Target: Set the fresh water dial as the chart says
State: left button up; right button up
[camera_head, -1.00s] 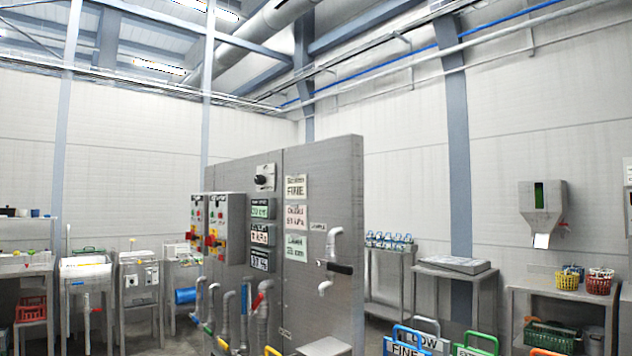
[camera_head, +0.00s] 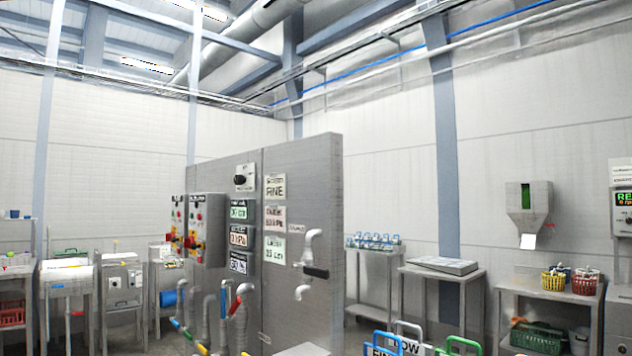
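A grey metal panel (camera_head: 298,205) stands mid-view. A plate with a black round knob (camera_head: 240,180) sits near its top; I cannot tell if this is the fresh water dial. Beside it hang a white card reading FINE (camera_head: 275,186), a pinkish card (camera_head: 274,218) and a greenish card (camera_head: 274,247), their small print blurred. Dark readouts (camera_head: 238,236) are stacked below the knob. A dial-like knob under a green-lit display (camera_head: 624,198) is cut by the right edge. No gripper of mine is in view.
Control boxes (camera_head: 206,229) with red and green buttons jut from the panel's left. A tap (camera_head: 310,262) sticks out at its right. A table with baskets (camera_head: 540,293) stands right, under a wall dispenser (camera_head: 529,208). Colored-handled signs (camera_head: 390,342) stand in front.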

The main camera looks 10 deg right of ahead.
aim_at(238, 179)
jog(key=u, duration=1.05)
jog(key=i, duration=4.4)
jog(key=z, duration=2.85)
